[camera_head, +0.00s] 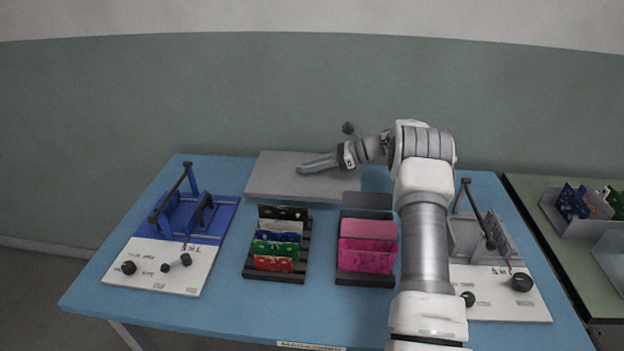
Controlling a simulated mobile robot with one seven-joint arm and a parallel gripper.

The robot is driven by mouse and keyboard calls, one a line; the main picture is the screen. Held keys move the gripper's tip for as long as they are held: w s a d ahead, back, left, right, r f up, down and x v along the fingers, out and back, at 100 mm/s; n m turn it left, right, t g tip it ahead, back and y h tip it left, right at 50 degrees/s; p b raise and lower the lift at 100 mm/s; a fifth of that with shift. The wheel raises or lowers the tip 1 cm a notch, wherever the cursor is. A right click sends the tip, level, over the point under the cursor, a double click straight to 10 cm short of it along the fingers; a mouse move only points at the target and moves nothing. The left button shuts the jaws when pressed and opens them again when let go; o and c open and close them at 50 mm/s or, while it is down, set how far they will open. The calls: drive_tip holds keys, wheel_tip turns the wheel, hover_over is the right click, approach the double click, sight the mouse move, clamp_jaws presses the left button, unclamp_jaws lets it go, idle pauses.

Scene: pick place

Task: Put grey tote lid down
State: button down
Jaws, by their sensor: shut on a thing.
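The grey tote lid (270,178) is a flat grey slab at the back middle of the blue table. It looks level and lies at or just above the table surface; I cannot tell whether it touches. My gripper (305,168) reaches in from the right over the lid, with its fingers pointing left. It is shut on the lid, though the grip point itself is hard to make out. My wrist and arm hide the area right of the lid.
The blue table (225,305) carries a black rack of coloured packets (277,249), a rack of pink packets (367,254), a blue fixture (190,215) at left and a grey fixture (465,238) at right. A green table (560,245) with bins stands far right.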

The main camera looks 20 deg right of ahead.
sight(312, 178)
drive_tip(key=shift+f+b, duration=0.5)
drive_tip(key=shift+f, duration=1.4)
drive_tip(key=shift+f, duration=0.2)
drive_tip(key=c, duration=0.8)
unclamp_jaws()
drive_tip(key=shift+c, duration=0.2)
